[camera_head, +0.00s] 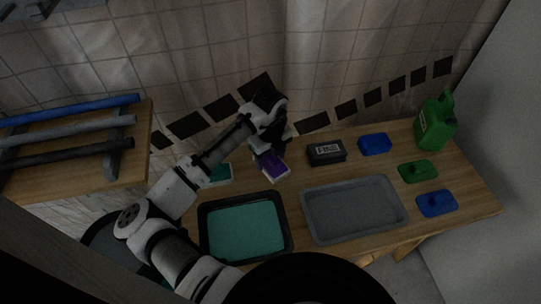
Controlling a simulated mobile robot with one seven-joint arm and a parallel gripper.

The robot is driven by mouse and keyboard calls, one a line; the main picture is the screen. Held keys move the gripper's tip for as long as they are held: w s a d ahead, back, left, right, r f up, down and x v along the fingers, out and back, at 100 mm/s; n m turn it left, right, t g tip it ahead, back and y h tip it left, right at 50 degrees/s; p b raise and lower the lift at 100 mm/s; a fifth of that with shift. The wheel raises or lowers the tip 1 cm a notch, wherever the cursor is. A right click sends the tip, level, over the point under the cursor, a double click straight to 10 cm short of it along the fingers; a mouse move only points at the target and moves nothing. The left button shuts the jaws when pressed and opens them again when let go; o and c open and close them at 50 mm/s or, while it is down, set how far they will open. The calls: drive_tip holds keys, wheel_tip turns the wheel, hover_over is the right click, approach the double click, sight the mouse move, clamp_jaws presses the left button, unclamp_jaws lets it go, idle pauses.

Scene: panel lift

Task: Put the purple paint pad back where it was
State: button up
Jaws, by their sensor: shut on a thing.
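The purple paint pad (275,168) is a small block with a purple top and a pale edge. It is at the back of the wooden table, left of a black box. My gripper (266,152) is over its back left edge and shut on it. The fingers are dark and partly hidden by my wrist. I cannot tell whether the pad touches the table. A teal pad (219,172) lies to its left, partly covered by my arm.
A black tray with teal paint (203,228) and an empty grey tray (312,237) stand in front. The black box (326,151), blue pads (375,144) (437,203), a green pad (418,171) and a green jug (436,122) are to the right. A rack with pipes (70,143) is at left.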

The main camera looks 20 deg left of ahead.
drive_tip(key=shift+f, duration=0.2)
drive_tip(key=o, duration=1)
drive_tip(key=shift+r, duration=0.15)
wheel_tip(320, 180, up, 12)
drive_tip(key=b, duration=0.1)
drive_tip(key=shift+b, duration=0.35)
